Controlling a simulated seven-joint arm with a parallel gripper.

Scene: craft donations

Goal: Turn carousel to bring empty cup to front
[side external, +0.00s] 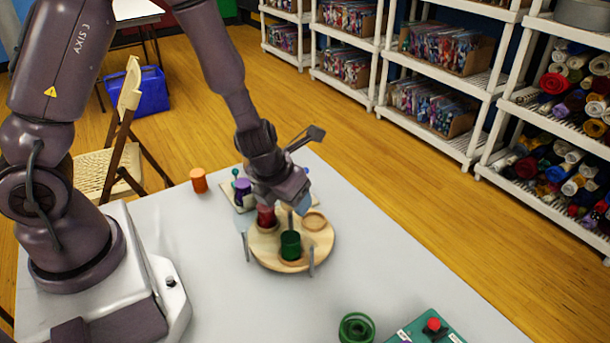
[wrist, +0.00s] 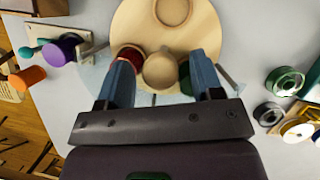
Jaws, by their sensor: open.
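The round wooden carousel (side external: 262,255) lies on the grey table and fills the top middle of the wrist view (wrist: 205,30). A red cup (side external: 266,217) and a dark green cup (side external: 290,245) sit on it. An empty round recess (side external: 314,221) shows at its right, and in the wrist view at the top (wrist: 172,10). Thin grey posts (side external: 311,262) stand at its rim. My gripper (wrist: 162,62) is open over the carousel, its blue fingers apart, partly hiding the red cup (wrist: 131,55) and green cup. A tan round piece (wrist: 160,72) lies between the fingers. Contact cannot be told.
An orange cylinder (side external: 199,180) stands at the table's back edge, beside a board with a purple piece (side external: 243,190) and a teal-topped peg. A green spool (side external: 356,328) and a green box with a red knob (side external: 434,325) are at the front. Table right of the carousel is clear.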

